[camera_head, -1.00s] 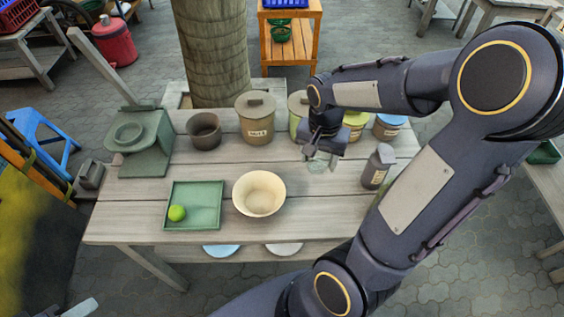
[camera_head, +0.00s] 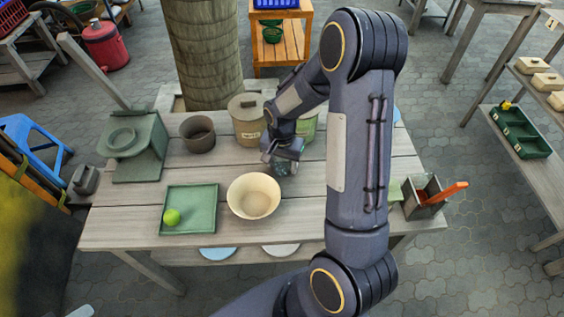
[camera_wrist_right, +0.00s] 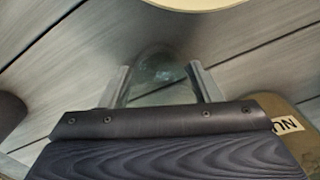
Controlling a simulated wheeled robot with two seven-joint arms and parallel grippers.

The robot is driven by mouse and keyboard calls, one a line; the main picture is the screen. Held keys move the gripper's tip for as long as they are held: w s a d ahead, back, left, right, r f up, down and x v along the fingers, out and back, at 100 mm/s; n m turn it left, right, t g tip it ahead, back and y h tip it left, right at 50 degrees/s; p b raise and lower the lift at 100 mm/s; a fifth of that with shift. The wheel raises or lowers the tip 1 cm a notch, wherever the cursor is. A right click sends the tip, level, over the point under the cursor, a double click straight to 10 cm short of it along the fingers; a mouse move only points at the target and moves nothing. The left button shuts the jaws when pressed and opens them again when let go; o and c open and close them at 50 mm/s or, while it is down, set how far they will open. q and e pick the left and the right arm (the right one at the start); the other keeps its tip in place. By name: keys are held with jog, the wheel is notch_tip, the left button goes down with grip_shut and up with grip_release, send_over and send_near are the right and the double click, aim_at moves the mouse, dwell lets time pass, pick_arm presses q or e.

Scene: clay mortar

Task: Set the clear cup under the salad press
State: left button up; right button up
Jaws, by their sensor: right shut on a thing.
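The clear cup (camera_head: 287,169) is faint and mostly hidden under my right gripper (camera_head: 283,158) in the head view. In the right wrist view the see-through cup (camera_wrist_right: 155,78) sits between the two fingers of the right gripper (camera_wrist_right: 158,70), which is shut on it. I cannot tell how far the cup is above the table. The salad press (camera_head: 138,166) is the grey-green stand at the table's left end, with a ring on top and a long lever rising to the upper left. The right gripper is well to the right of it. My left gripper is not in view.
A brown pot (camera_head: 198,136) and a lidded tan crock (camera_head: 247,122) stand along the back. A cream bowl (camera_head: 254,196) and a green tray (camera_head: 190,222) with a green ball (camera_head: 171,217) lie in front.

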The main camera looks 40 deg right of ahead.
jog(key=shift+f, duration=0.1)
jog(key=o, duration=1)
